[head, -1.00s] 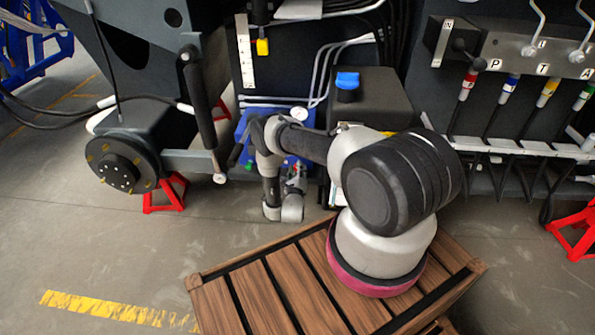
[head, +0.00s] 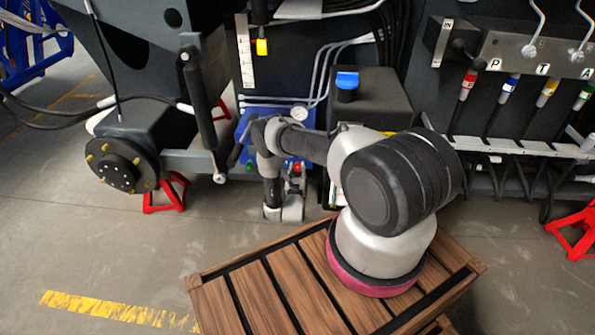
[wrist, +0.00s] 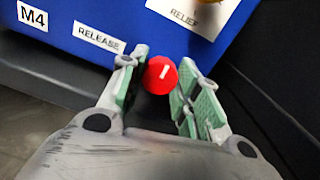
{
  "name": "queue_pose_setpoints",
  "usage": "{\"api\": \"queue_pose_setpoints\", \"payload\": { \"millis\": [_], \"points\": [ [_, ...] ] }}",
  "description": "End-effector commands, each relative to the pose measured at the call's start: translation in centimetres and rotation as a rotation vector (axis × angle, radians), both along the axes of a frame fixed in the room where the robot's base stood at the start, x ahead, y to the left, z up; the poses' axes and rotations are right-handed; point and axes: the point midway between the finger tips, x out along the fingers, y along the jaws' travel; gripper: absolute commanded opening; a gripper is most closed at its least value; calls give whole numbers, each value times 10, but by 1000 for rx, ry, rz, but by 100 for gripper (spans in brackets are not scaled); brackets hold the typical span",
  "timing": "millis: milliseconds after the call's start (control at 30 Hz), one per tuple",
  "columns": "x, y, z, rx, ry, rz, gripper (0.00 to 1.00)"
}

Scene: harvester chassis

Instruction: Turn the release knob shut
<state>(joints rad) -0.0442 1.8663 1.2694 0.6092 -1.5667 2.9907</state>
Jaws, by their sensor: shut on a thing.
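The release knob (wrist: 160,75) is a round red knob with a short white mark on its face. It sits beside the RELEASE label (wrist: 100,37) on the blue box (wrist: 70,28) in the wrist view. My gripper (wrist: 165,82) has its green-padded fingers on either side of the knob and is shut on it. In the head view the blue box (head: 243,127) is partly behind my arm. My fingers and their grip cannot be made out there.
A RELIEF label (wrist: 188,14) and part of another knob lie at the wrist view's top edge. In the head view, a wheel hub (head: 122,167) and red stand (head: 166,194) are left of my arm. A slatted wooden platform (head: 235,300) is in front.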

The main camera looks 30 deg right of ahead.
Motion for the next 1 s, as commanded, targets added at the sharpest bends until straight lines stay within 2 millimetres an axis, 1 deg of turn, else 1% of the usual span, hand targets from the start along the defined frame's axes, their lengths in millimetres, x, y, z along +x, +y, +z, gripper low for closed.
{"api": "queue_pose_setpoints", "payload": {
  "millis": [400,433,533,567,867,1000],
  "points": [
    [-1,0,-2,7,0,0,8],
    [-1,0,-2,7,0,0,34],
    [-1,0,-1,7,-1,1,52],
    [-1,0,-1,7,-1,1,55],
    [0,0,0,3,-1,0,55],
    [0,0,0,-47,34,1,55]
  ]
}}
